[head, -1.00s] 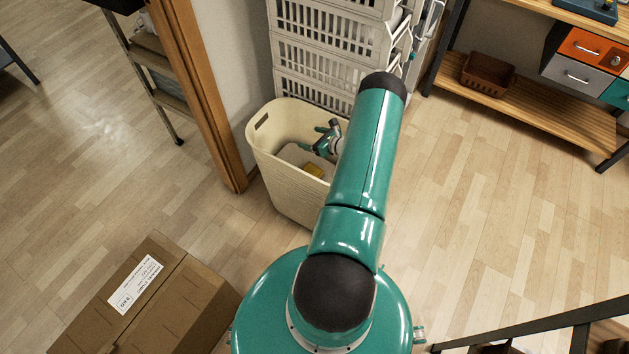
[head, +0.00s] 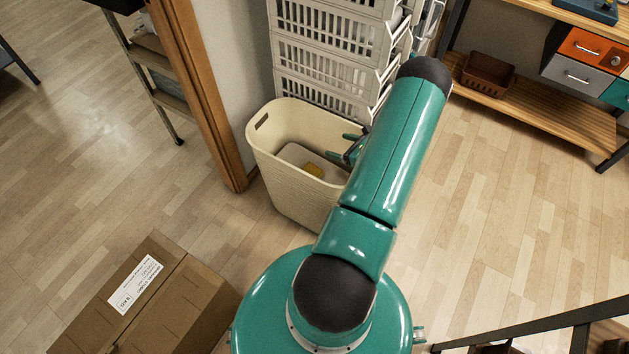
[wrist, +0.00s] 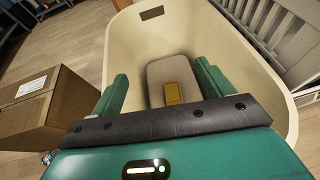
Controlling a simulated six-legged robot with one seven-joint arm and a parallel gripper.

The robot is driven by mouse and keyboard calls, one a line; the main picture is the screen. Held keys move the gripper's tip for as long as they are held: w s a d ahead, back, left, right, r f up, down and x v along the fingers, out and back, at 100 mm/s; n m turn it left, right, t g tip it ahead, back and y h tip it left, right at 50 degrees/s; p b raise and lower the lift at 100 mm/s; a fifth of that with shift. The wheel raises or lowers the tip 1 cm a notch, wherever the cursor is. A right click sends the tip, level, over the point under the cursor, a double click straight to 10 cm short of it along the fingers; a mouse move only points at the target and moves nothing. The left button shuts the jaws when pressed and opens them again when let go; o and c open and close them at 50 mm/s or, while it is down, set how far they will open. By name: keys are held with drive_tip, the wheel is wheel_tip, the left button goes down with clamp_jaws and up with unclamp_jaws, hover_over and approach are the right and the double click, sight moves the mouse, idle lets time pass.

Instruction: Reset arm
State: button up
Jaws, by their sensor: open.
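My gripper (wrist: 160,90) is open and empty, with its two green fingers wide apart in the wrist view. In the head view its fingers (head: 347,146) show partly behind my forearm, at the right rim of a cream bin (head: 285,180). The bin also fills much of the wrist view (wrist: 125,45). My arm hides the right part of the bin.
Stacked white crates (head: 325,55) stand right behind the bin. A wooden post (head: 200,95) is at its left. A cardboard box (head: 150,300) sits on the floor at the lower left. A workbench with a low shelf (head: 540,105) is at the right. The floor between is clear.

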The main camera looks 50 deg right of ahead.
drive_tip(key=shift+s, duration=0.1)
idle(0.5)
drive_tip(key=w+a+r+n+g+y, duration=0.2)
drive_tip(key=w+a+r+n, duration=0.35)
drive_tip(key=a+r, duration=0.4)
drive_tip(key=w+a+r+n+g+y, duration=0.35)
drive_tip(key=a+r+n, duration=0.4)
drive_tip(key=r, duration=0.25)
drive_tip(key=w+a+r+n+g+y, duration=0.2)
drive_tip(key=w+a+r+n, duration=0.35)
drive_tip(key=a+r, duration=0.35)
drive_tip(key=s+a+r+n+g+h, duration=0.35)
drive_tip(key=a+r+n, duration=0.5)
drive_tip(key=a, duration=0.45)
drive_tip(key=s+a+r+n+t+h, duration=0.3)
drive_tip(key=s+a+r+n, duration=0.5)
drive_tip(key=s, duration=0.4)
drive_tip(key=shift+s+a+r+n+h, duration=0.15)
drive_tip(key=shift+a+r+n+h, duration=0.2)
drive_tip(key=shift+a+n, duration=0.3)
